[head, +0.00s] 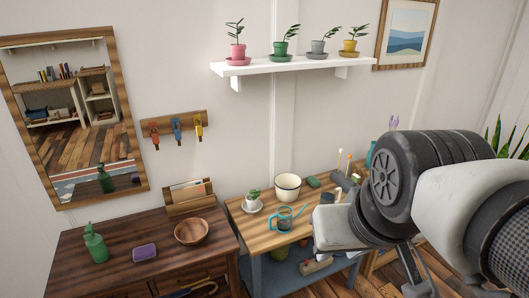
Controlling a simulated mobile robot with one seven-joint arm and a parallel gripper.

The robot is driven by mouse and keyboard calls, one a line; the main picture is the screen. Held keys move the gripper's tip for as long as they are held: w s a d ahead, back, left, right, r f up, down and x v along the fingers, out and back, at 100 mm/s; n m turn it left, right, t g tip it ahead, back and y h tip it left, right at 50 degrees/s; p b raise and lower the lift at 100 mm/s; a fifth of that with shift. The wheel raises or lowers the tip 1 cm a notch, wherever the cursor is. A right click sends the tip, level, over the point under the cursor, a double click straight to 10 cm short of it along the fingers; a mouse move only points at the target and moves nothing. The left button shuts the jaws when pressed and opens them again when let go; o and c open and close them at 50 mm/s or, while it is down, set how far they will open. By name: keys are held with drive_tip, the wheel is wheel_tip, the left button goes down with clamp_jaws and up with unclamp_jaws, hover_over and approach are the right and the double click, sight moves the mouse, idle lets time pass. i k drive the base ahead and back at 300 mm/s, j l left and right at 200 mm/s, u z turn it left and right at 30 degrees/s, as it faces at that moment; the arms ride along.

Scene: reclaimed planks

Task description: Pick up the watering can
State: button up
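A small dark grey watering can (285,219) with a teal handle and a thin teal spout pointing right stands upright on the light wooden top of the low table (262,237). My arm reaches in from the right, and its end with my gripper (336,228) is just right of the can, with a gap between them in the picture. The fingers cannot be made out clearly, so I cannot tell whether they are open or shut. My arm hides the right part of the table.
A cream pot (288,187) and a small plant in a white pot (253,202) stand close behind the can. A dark cabinet at left carries a green spray bottle (95,243), a purple sponge (145,251) and a wooden bowl (191,232). A white shelf (300,65) holds several potted plants above.

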sight(284, 214)
drive_tip(key=i+l+u, duration=0.35)
drive_tip(key=i, duration=0.3)
drive_tip(key=i+l+u, duration=0.35)
drive_tip(key=i+l, duration=0.25)
